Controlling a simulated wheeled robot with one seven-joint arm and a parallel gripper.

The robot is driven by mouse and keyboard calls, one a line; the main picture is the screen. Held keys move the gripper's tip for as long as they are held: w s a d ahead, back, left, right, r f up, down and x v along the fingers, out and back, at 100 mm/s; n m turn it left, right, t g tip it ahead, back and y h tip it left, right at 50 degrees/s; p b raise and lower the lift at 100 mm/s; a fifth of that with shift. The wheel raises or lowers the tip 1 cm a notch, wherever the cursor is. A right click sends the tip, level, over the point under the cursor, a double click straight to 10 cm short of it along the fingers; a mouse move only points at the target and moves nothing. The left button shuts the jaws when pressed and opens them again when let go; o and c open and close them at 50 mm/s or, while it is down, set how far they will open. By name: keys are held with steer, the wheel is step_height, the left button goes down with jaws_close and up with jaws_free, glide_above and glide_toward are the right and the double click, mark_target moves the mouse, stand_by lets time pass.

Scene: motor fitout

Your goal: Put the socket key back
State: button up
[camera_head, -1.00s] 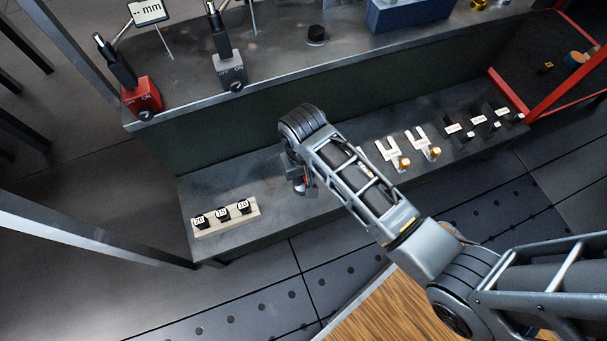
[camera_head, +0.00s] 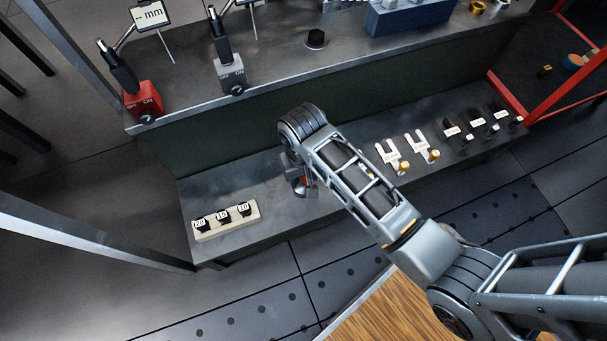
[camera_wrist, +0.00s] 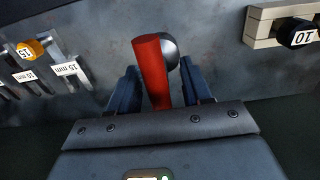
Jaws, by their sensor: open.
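A red bar (camera_wrist: 151,68) with a dark grey rounded part (camera_wrist: 169,51) beside its top stands between my fingers in the wrist view. I cannot tell for sure whether it is the socket key. My gripper (camera_wrist: 160,88) is open, with one finger on each side of the bar. In the head view my gripper (camera_head: 301,183) is low over the lower shelf, mostly hidden by my wrist. A pale block (camera_head: 228,224) holds black pieces labelled 20, 15 and 10, left of my gripper. The block's end also shows in the wrist view (camera_wrist: 262,27).
White forked gauges (camera_head: 387,152) and dark labelled pieces (camera_head: 478,122) lie to the right on the shelf (camera_head: 262,190). The upper bench carries a red magnetic base (camera_head: 143,100), a grey one (camera_head: 231,72) and a blue box (camera_head: 405,17). Bare shelf lies between block and gripper.

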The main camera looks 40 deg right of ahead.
step_height(320, 180, up, 11)
steer(key=p, duration=0.4)
steer(key=s+a+n+t, duration=0.1)
steer(key=s+t, duration=0.6)
steer(key=s, duration=0.6)
steer(key=s+r+n+t, duration=0.1)
steer(key=s+r+t, duration=0.1)
steer(key=s+r, duration=0.2)
steer(key=s+r+t, duration=0.3)
steer(key=s+r, duration=0.1)
steer(key=r, duration=0.7)
steer(key=s+d+r+n+t, duration=0.1)
steer(key=s+r+t, duration=0.2)
steer(key=s+r, duration=0.2)
step_height(320, 180, up, 3)
steer(key=shift+f+n, duration=0.1)
steer(key=shift+n, duration=0.2)
